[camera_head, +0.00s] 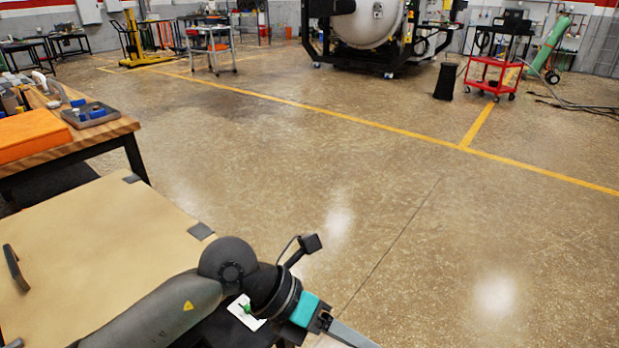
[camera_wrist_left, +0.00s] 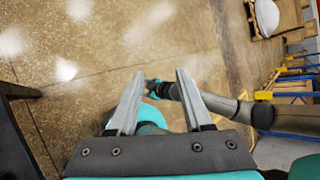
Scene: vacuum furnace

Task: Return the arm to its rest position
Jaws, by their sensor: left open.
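My left arm comes in from the left along the bottom of the head view, bent at a dark round joint. Its left gripper (camera_head: 348,335) is at the bottom edge, over the floor to the right of a tan-topped table, and is partly cut off. In the left wrist view the two grey fingers of the left gripper (camera_wrist_left: 158,82) stand apart with nothing held between them. Another grey arm link of mine crosses behind them from the right. My right gripper's fingers do not show.
The tan tabletop (camera_head: 105,255) lies under and beside my left arm. The floor to the right is open. A red cart (camera_head: 491,75) and a furnace (camera_head: 368,22) stand far back.

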